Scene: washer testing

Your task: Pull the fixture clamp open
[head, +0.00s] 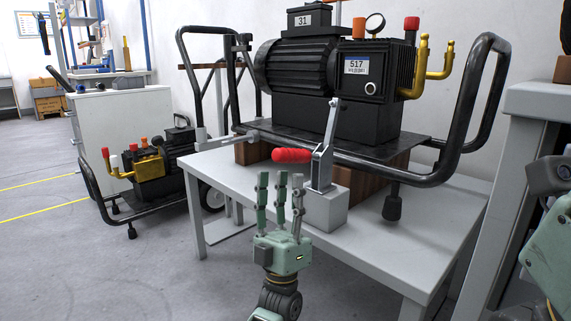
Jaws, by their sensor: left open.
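The fixture clamp (322,165) is a grey metal toggle clamp with a red handle (291,155) that lies roughly level and points left. A metal bar of the clamp rises beside the pump. The clamp stands on a light grey block (325,210) at the table's front edge. My left gripper (280,182) is open and empty, with its fingers pointing up. In the picture its fingertips are just below the red handle, with a small gap showing. Whether they are level with it in depth is hard to tell. My right gripper does not show; only part of my right arm is at the right edge.
A black pump (345,80) on a tube-framed base plate rests on wooden blocks on the grey table (220,180). The black tube frame (470,110) curves close behind the clamp. A smaller pump cart (150,170) stands at left. Open floor is at lower left.

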